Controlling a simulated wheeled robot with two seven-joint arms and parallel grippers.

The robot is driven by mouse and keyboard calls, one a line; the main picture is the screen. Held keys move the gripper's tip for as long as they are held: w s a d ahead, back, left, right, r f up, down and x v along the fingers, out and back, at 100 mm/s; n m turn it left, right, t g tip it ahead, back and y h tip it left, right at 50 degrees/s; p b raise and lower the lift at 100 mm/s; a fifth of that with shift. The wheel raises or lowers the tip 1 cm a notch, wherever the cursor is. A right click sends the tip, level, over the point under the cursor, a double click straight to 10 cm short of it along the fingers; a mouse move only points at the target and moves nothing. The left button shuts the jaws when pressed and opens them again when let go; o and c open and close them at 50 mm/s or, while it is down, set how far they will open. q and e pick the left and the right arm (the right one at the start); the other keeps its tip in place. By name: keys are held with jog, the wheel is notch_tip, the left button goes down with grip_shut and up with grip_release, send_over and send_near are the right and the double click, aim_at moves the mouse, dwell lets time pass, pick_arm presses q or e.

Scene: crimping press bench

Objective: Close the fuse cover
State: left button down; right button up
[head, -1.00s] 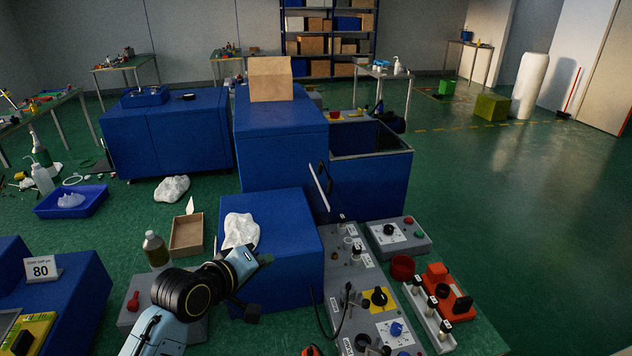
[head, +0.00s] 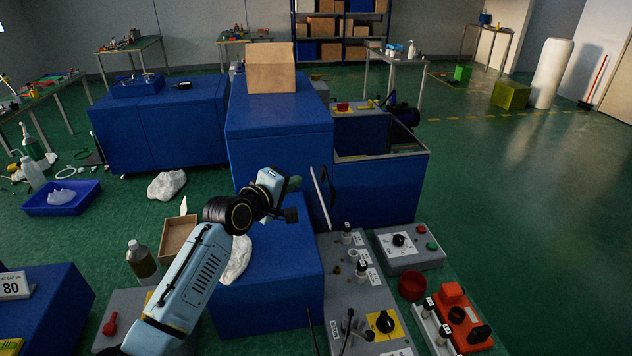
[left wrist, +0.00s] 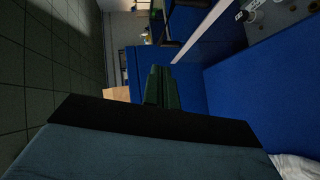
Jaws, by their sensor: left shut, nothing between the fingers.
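A thin panel (head: 321,198) with a pale edge and a dark handle stands raised, nearly edge-on, at the back of the grey control panel (head: 343,296) in the head view. It may be the fuse cover; I cannot tell for sure. Small white-labelled fittings stand on the control panel in front of it. My left gripper (head: 294,184) is shut and empty, above the blue block and just left of the thin panel, apparently apart from it. Its dark green fingers (left wrist: 161,88) show shut in the left wrist view. My right gripper is not in view.
A blue block (head: 265,290) lies under my left arm, with a crumpled white bag (head: 236,262) on it. A taller blue cabinet (head: 278,135) stands behind. A grey button box (head: 410,248), a red cup (head: 412,286) and an orange unit (head: 461,318) sit right of the control panel.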

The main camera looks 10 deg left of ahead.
pick_arm(q)
jog(key=w+d+f, duration=0.1)
jog(key=w+d, duration=0.3)
jog(key=shift+w+d+f, duration=0.2)
jog(key=shift+d+f, duration=0.1)
jog(key=shift+f, duration=0.1)
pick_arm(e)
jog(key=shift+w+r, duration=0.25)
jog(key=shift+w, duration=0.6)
